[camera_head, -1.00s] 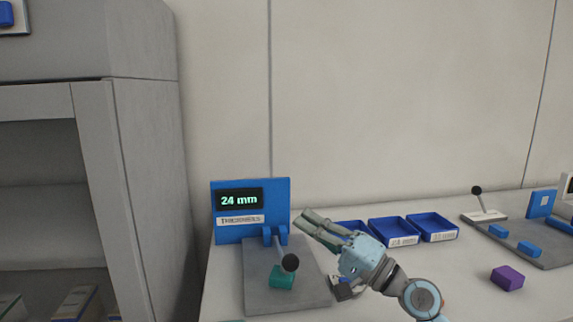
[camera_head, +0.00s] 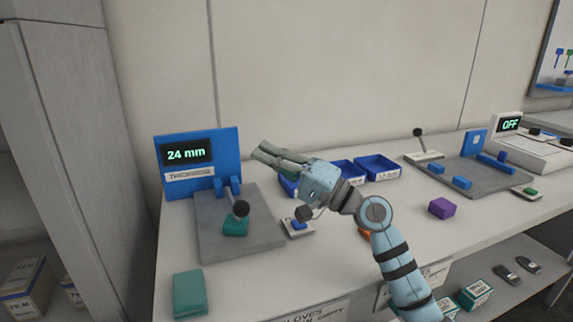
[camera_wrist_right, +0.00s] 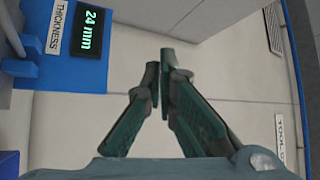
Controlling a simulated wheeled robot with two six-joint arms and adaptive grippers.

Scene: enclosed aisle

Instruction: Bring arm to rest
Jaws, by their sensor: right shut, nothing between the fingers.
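My right arm (camera_head: 388,250) reaches in from the lower right of the head view. Its gripper (camera_head: 268,150) is raised above the table, pointing left toward the blue thickness gauge (camera_head: 225,150). In the right wrist view the two fingers (camera_wrist_right: 162,75) come together at the tips, shut with nothing between them. The gauge display (camera_head: 187,153) reads 24 mm, and it also shows in the right wrist view (camera_wrist_right: 90,35). A teal block (camera_head: 235,227) sits on the gauge's grey plate (camera_head: 265,240) under the black-knobbed lever (camera_head: 240,209). My left gripper is out of view.
Blue trays (camera_head: 378,168) stand behind my gripper. A purple block (camera_head: 441,208) and a teal block (camera_head: 190,293) lie on the table (camera_head: 310,275). A second fixture (camera_head: 470,180) stands at the right, by an OFF display (camera_head: 510,124). A grey cabinet (camera_head: 60,120) stands at the left.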

